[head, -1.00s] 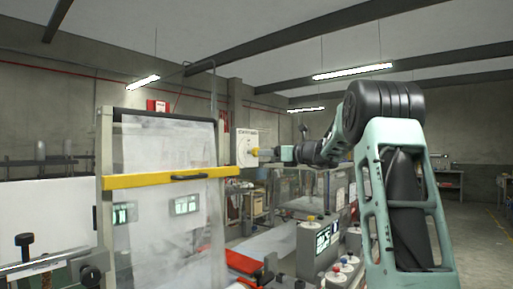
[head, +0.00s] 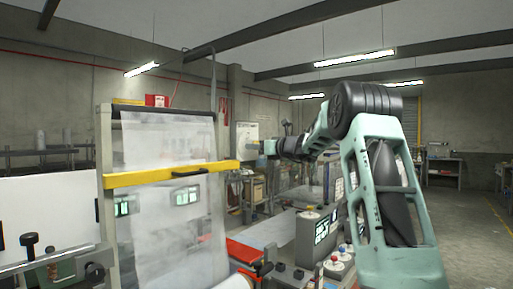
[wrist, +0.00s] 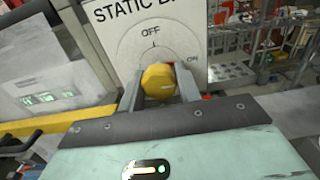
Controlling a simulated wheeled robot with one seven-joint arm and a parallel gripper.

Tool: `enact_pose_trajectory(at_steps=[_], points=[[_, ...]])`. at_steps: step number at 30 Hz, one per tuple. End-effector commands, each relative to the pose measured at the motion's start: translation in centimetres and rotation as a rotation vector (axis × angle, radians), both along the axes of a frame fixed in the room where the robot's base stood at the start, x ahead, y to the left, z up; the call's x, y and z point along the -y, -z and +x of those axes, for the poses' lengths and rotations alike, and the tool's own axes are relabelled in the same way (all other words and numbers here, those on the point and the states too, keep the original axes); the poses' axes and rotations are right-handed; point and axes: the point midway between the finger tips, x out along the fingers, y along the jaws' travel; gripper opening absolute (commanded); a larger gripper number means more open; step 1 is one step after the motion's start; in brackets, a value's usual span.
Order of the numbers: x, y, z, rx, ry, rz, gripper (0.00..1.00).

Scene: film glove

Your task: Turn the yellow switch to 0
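The yellow switch (wrist: 158,81) is a knob on a white panel (wrist: 118,38) with a round dial. The dial reads OFF at the top and ON at the right; I see no 0. In the wrist view my gripper (wrist: 160,86) has one finger on each side of the knob, very close to it. Whether both fingers press on it is not clear. A small dark mark stands above the knob, below OFF. In the head view my gripper (head: 267,147) reaches left to the panel (head: 246,132), and the switch is too small to read there.
A machine frame with a yellow bar (head: 165,176) and a clear film sheet (head: 160,140) stands left of the panel. A control box (head: 318,238) with knobs is below my arm. Open floor (head: 465,225) lies at the right.

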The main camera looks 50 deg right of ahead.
Motion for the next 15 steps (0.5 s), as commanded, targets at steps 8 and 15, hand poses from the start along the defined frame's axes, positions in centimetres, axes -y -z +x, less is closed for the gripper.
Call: enact_pose_trajectory(at_steps=[8,15], points=[[0.0,0.26,-0.03,0.001,0.0,-0.029,0.11],[0.04,0.67,-0.05,0.013,0.0,-0.149,0.11]])
